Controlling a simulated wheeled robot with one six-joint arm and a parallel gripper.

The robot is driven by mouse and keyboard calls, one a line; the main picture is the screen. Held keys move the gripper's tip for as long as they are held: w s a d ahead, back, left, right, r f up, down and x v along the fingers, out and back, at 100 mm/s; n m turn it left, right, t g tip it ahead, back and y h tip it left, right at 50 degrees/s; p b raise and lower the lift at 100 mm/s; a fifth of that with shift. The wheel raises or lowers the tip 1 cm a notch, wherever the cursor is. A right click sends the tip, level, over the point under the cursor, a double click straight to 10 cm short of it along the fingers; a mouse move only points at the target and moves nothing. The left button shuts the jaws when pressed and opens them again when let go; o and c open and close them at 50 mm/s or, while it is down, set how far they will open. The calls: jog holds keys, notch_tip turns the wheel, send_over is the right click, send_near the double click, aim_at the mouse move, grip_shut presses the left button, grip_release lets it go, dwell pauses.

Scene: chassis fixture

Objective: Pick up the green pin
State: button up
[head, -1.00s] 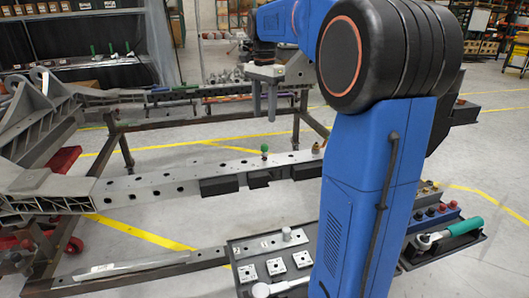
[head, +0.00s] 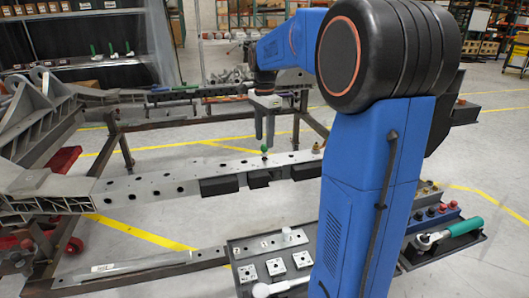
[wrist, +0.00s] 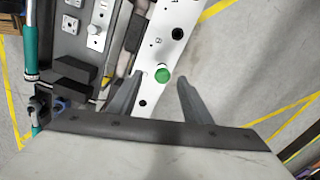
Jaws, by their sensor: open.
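The green pin (head: 264,149) stands upright in the grey perforated beam (head: 160,180), its round green head on top. In the wrist view the pin's green head (wrist: 162,75) lies between the fingertips, nearer the left one. My gripper (head: 265,143) is open and points down over the pin. In the wrist view its two fingers (wrist: 160,78) are spread wide with nothing held. I cannot tell from these views how far the fingertips reach down beside the pin head.
A brass-coloured pin (head: 316,148) stands on the beam to the right. Black blocks (head: 219,185) sit along the beam's near side. A dark tray (head: 233,252) of small plates is in front, with a green-handled ratchet (head: 452,231) at right.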

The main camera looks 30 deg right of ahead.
aim_at(265, 149)
jog(key=shift+w+d+f, duration=0.1)
jog(key=shift+f, duration=1.45)
jog(key=shift+w+d+f, duration=0.1)
jog(key=shift+f, duration=1.4)
jog(key=shift+c, duration=0.7)
grip_shut()
